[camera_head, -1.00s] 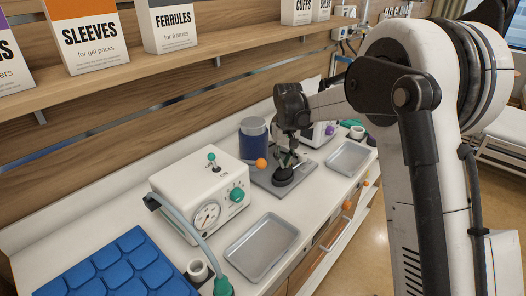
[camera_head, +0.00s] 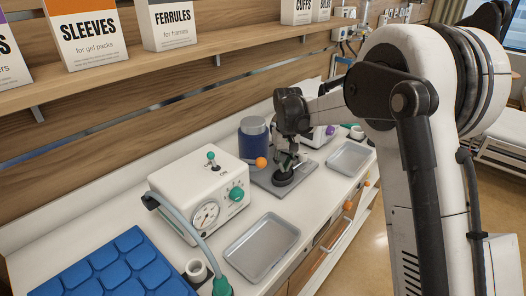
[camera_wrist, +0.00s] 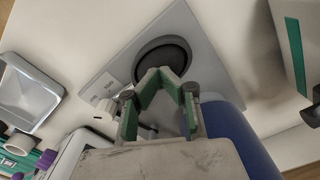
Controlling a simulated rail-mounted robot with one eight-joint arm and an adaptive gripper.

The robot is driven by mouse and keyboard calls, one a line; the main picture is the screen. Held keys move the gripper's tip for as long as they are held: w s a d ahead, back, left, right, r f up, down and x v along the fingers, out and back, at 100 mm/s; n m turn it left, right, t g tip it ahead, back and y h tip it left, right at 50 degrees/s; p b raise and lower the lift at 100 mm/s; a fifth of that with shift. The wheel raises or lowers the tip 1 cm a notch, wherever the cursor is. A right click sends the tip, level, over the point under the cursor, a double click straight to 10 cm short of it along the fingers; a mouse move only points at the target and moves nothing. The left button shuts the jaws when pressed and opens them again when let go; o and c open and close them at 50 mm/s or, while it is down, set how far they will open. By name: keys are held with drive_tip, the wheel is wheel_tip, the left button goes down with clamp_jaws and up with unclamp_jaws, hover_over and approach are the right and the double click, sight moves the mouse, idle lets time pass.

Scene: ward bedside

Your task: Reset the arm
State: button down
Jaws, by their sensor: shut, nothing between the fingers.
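My gripper (camera_wrist: 160,78) is shut and empty in the wrist view, its fingertips meeting in front of a round black disc (camera_wrist: 163,58). The disc sits on a grey square plate (camera_wrist: 205,45) on the counter. In the head view my gripper (camera_head: 286,163) points down over the same black disc (camera_head: 282,180) on the grey plate (camera_head: 268,183). I cannot tell whether the fingertips touch the disc. My arm reaches in from the right.
A white gauge box (camera_head: 203,193) is further left. Metal trays (camera_head: 262,246) (camera_head: 349,158) lie along the counter front. A shelf (camera_head: 200,61) with boxes runs above.

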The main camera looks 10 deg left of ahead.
drive_tip(key=shift+r+p, duration=0.3)
drive_tip(key=shift+r, duration=0.6)
drive_tip(key=shift+f, duration=0.2)
drive_tip(key=shift+f+b, duration=0.85)
drive_tip(key=shift+f, duration=0.05)
drive_tip(key=shift+r+p, duration=0.5)
drive_tip(key=shift+r, duration=0.65)
drive_tip(key=shift+f, duration=0.1)
